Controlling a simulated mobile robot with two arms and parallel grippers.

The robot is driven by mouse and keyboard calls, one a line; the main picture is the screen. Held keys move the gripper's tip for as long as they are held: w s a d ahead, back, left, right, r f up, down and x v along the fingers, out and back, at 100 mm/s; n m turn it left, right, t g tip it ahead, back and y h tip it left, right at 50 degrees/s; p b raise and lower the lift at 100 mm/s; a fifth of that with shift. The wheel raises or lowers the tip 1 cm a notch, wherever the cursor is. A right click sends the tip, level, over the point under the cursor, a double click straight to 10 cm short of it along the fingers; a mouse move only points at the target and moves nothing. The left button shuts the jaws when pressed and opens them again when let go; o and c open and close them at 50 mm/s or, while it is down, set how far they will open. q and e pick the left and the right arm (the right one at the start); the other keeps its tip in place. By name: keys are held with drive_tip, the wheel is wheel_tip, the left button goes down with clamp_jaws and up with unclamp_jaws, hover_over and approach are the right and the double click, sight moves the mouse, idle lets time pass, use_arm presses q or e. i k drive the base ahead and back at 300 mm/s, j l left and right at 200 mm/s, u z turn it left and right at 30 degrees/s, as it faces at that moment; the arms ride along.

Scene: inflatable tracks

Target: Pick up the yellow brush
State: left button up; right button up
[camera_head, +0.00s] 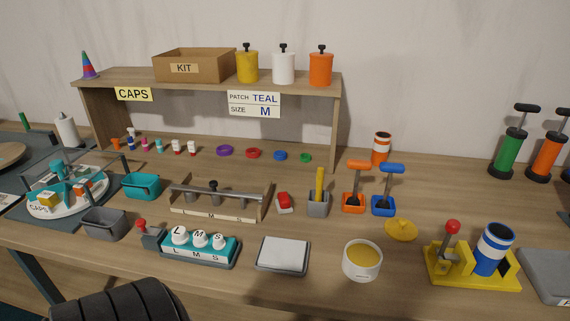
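The yellow brush (320,182) stands upright in a small grey holder (317,207) near the middle of the workbench in the head view. Its yellow handle shows above the holder, and its lower end is hidden inside. Neither of my grippers is in view.
A white tub (362,260) and a white pad on a grey tray (283,253) are in front. A wooden shelf (210,80) is behind.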

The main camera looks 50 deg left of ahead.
sight(319, 172)
drive_tip(key=u, duration=1.3)
